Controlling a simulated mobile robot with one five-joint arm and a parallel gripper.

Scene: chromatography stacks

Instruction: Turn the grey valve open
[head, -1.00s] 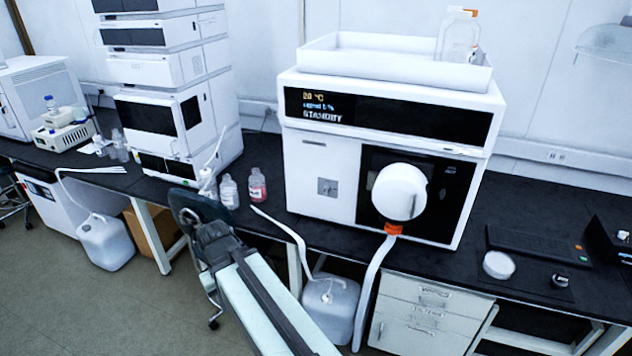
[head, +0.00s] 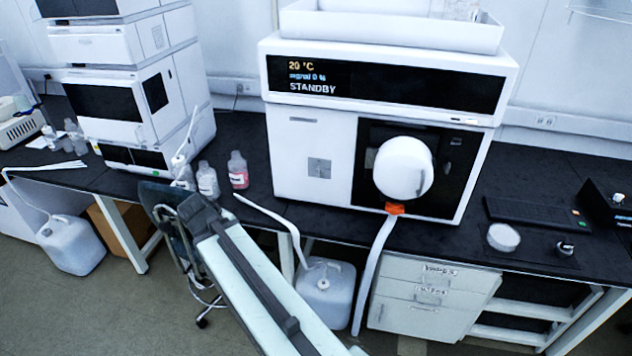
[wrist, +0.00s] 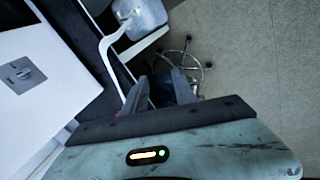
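The grey valve (head: 319,167) is a small knob on a square grey plate on the left front panel of the white instrument (head: 300,215) marked STANDBY. It also shows at the left edge of the wrist view (wrist: 22,75), its handle lying roughly across the plate. My gripper (wrist: 162,88) is open and empty in the wrist view, its two dark fingers apart. It points past the bench toward the chair and floor, well away from the valve. In the head view my arm reaches up and left, in front of the bench, and its fingertips are hard to make out.
A chair (head: 165,195) stands close by my arm's end. Small bottles (head: 238,170) stand on the black bench left of the instrument. A white jug (head: 325,295) with a tube stands below the bench. A round white part (head: 403,168) juts from the instrument's right front.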

